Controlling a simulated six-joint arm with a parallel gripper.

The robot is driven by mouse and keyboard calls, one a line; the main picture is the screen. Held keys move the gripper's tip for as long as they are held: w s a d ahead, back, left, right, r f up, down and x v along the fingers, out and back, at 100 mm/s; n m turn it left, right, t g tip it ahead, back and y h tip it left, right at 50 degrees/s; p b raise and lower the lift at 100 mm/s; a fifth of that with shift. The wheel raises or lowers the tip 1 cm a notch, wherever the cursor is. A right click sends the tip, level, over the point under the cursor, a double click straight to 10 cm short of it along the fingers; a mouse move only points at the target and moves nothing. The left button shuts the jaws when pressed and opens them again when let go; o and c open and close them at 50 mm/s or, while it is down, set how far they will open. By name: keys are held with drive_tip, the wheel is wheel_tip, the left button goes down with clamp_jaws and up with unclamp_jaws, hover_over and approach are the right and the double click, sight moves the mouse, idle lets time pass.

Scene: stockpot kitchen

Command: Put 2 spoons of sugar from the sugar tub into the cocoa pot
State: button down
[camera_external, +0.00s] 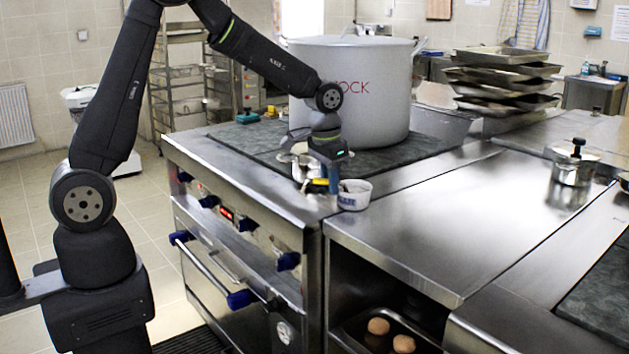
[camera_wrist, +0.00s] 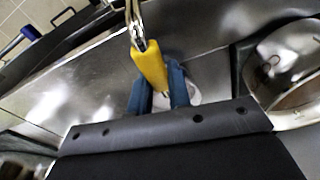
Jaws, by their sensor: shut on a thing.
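My gripper (camera_external: 332,184) is low over the counter at the stove's front corner. Its two blue fingers (camera_wrist: 159,82) are shut on the yellow handle of a spoon (camera_wrist: 150,66). The spoon's metal part runs out past the top edge in the wrist view, so its bowl and any load are hidden. A white tub with blue lettering (camera_external: 354,196), apparently the sugar tub, stands just right of the gripper. In the wrist view a white rim (camera_wrist: 194,92) shows partly behind the right finger. A small steel pot (camera_external: 305,169), possibly the cocoa pot, stands just left of the gripper.
A large stockpot (camera_external: 365,95) stands close behind my gripper. A shiny steel vessel (camera_wrist: 292,65) is at right in the wrist view. A lidded small pot (camera_external: 573,171) and stacked trays (camera_external: 503,82) are farther right. The counter middle (camera_external: 440,215) is clear.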

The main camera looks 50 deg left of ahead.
drive_tip(key=shift+w, duration=0.2)
idle(0.3)
drive_tip(key=shift+w+d, duration=0.1)
drive_tip(key=shift+w, duration=0.25)
drive_tip(key=shift+r, duration=0.15)
drive_tip(key=shift+s+r, duration=0.25)
drive_tip(key=shift+r, duration=0.75)
drive_tip(key=shift+s+r, duration=0.25)
drive_tip(key=shift+r, duration=0.7)
drive_tip(key=shift+s+r, duration=0.15)
drive_tip(key=shift+r, duration=0.05)
drive_tip(key=shift+s+r+t, duration=0.2)
drive_tip(key=shift+s+t, duration=0.05)
drive_tip(key=shift+t, duration=0.55)
drive_tip(key=shift+s+r+t, duration=0.15)
drive_tip(key=shift+s+t, duration=0.1)
drive_tip(key=shift+t, duration=0.55)
drive_tip(key=shift+a+h, duration=0.2)
drive_tip(key=shift+h, duration=0.1)
